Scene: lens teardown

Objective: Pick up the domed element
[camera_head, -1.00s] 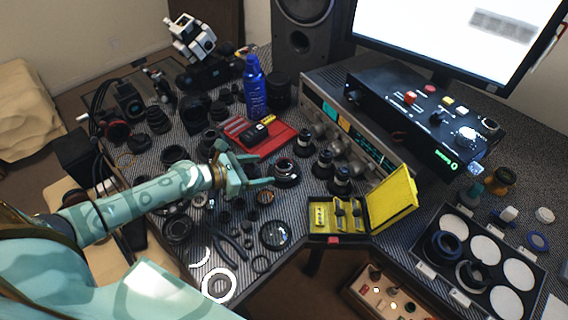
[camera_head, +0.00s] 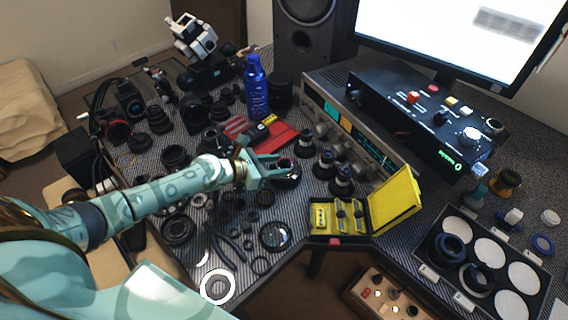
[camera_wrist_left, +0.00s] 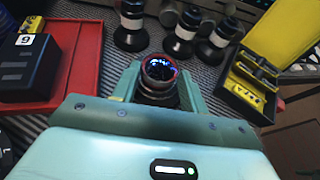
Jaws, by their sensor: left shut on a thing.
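The domed element (camera_wrist_left: 158,70) shows in the left wrist view as a dark, glossy round lens with a reddish rim, on top of a dark cylindrical part. It sits between the two fingers of my left gripper (camera_wrist_left: 158,84), which is shut on it. In the head view my left gripper (camera_head: 277,170) reaches in from the left at the middle of the bench, and the element (camera_head: 286,164) is partly hidden by the fingers. I cannot tell whether it is clear of the bench. My right gripper is not in view.
A red tray (camera_head: 281,137) lies behind my gripper, and a blue spray bottle (camera_head: 256,90) stands farther back. Dark lens pieces on stands (camera_head: 324,165) are close on the right. An open yellow case (camera_head: 393,200) and a tray of white discs (camera_head: 483,250) lie farther right.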

